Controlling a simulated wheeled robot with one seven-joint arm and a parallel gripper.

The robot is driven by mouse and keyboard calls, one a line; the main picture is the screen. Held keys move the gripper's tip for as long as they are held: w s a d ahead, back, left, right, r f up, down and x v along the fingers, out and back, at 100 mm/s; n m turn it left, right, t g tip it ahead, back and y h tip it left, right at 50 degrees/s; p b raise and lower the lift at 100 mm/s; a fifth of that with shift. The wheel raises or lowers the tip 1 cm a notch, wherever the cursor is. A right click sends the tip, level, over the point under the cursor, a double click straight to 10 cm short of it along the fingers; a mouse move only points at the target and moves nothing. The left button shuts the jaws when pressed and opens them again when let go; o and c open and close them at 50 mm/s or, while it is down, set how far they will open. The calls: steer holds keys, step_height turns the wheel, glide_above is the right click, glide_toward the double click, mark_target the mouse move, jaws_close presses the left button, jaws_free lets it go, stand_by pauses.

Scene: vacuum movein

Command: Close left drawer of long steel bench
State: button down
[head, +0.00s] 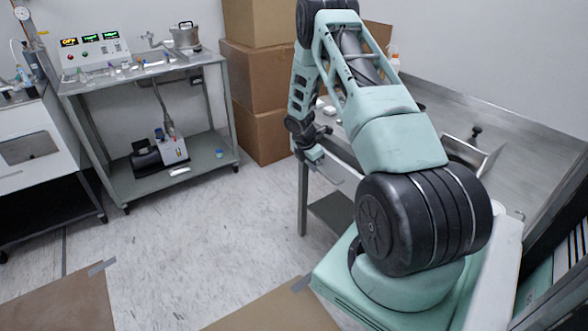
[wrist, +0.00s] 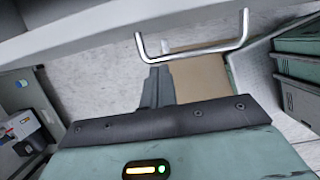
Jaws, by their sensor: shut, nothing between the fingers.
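The long steel bench (head: 520,150) runs along the right side of the head view, with my arm in front of part of it. Below its top edge, a drawer handle (head: 328,177) shows near the bench's left end. My gripper (head: 312,155) is beside this front edge, close to the handle. In the wrist view the silver bar handle (wrist: 195,52) stands out from a grey front (wrist: 110,25). My gripper's fingers (wrist: 157,80) are together and empty, with their tips near the handle's left part. I cannot tell whether they touch it or how far the drawer is out.
A steel cart (head: 150,75) with instruments and a pot stands at the back left. Stacked cardboard boxes (head: 262,90) stand behind the bench's left end. Flat brown sheets (head: 65,300) lie on the floor in front. The floor (head: 200,220) between cart and bench is clear.

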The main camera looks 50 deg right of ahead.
mark_target(326, 159)
steer(key=d, duration=0.2)
steer(key=s+d, duration=0.1)
steer(key=d, duration=0.1)
steer(key=d+p, duration=0.1)
steer(key=d, duration=0.1)
steer(key=shift+s, duration=0.35)
steer(key=shift+s+d, duration=0.1)
steer(key=shift+d, duration=0.25)
steer(key=shift+d+r, duration=0.1)
steer(key=shift+w+a+r, duration=0.1)
steer(key=shift+w+a, duration=0.1)
steer(key=shift+a, duration=0.2)
steer(key=w+a+r, duration=0.1)
steer(key=a+r, duration=0.5)
steer(key=r, duration=0.4)
steer(key=shift+w+a+b, duration=0.3)
